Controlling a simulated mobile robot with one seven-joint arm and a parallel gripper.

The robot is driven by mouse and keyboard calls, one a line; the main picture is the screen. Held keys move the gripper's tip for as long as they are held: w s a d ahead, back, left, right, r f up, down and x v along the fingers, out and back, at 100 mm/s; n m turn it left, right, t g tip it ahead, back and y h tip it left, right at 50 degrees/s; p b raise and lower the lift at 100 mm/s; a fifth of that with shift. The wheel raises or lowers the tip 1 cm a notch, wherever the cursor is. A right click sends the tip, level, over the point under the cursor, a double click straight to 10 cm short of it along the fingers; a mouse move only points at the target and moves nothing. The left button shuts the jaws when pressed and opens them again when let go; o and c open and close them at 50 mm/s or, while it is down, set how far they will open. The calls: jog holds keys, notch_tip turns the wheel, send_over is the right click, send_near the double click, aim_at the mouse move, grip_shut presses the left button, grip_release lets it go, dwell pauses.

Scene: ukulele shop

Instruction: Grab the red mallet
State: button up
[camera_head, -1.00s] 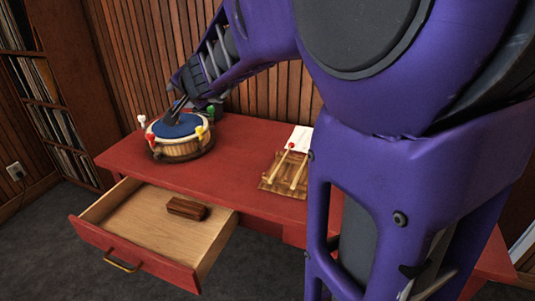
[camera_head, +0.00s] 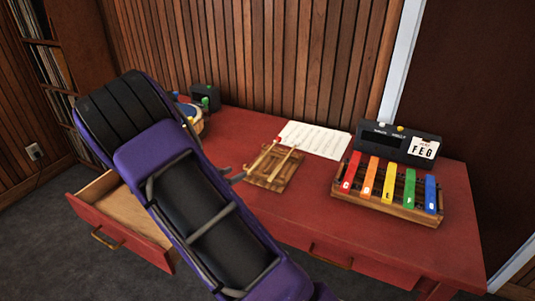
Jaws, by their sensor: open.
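The red mallet (camera_head: 264,155) has a pale stick and a small red head. It lies on a wooden rest (camera_head: 263,182) on the red desk, head toward the back. A second mallet (camera_head: 283,164) with a pale head lies to its right. My gripper (camera_head: 238,176) is just left of the rest, near the handle end of the red mallet. Only its grey tips show past my purple arm. It is open, and I see nothing in it. I cannot tell whether it touches the mallet.
A music sheet (camera_head: 316,139) lies behind the rest. A colored xylophone (camera_head: 388,190) and a dark calendar box (camera_head: 397,144) stand at right. A drum (camera_head: 196,121) is partly hidden at left. The open drawer (camera_head: 122,239) juts out at front left.

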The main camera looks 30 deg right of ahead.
jog(key=b, duration=0.1)
send_near(258, 161)
jog(key=x, duration=0.3)
jog(key=shift+s+d+f, duration=0.15)
jog(key=shift+d+f, duration=0.2)
jog(key=shift+w+x, duration=0.15)
jog(key=shift+x, duration=1.35)
jog(key=shift+w+x, duration=0.15)
jog(key=shift+x, duration=1.35)
jog(key=shift+a+r, duration=0.15)
jog(key=shift+r, duration=0.05)
jog(key=shift+c, duration=0.3)
grip_shut()
